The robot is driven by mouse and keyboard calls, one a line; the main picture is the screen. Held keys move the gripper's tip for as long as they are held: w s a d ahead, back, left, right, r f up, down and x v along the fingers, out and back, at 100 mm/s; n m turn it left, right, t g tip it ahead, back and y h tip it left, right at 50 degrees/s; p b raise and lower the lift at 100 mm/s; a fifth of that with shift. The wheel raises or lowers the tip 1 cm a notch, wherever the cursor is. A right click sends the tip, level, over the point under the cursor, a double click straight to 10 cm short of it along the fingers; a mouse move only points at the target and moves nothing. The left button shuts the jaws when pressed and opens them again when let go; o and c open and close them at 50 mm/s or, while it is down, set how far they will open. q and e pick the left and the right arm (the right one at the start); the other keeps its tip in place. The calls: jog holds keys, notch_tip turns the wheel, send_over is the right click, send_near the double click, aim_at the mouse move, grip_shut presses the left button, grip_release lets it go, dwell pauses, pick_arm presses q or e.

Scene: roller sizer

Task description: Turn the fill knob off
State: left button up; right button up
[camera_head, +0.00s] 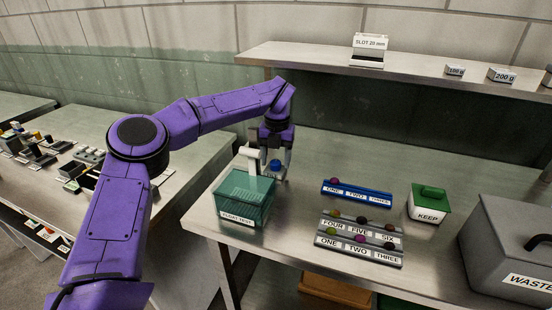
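The clear green-tinted tank (243,203) stands at the left end of the steel table, with a white label on its front and a white spout (251,158) above it. A small blue knob (275,166) is just right of the spout, behind the tank's right side; I take it for the fill knob. My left gripper (276,170) points down right at the knob, with its fingers beside it. Whether the fingers press on the knob is too small to tell. My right gripper is not in view.
A blue rack (357,193) and grey racks (360,239) hold small coloured pieces right of the tank. A shelf (420,70) with weights runs above the table's back.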

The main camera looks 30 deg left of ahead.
aim_at(276, 162)
pick_arm(q)
notch_tip(276, 162, up, 10)
jog(key=shift+r, duration=0.25)
jog(key=shift+d+f, duration=0.1)
dwell(0.5)
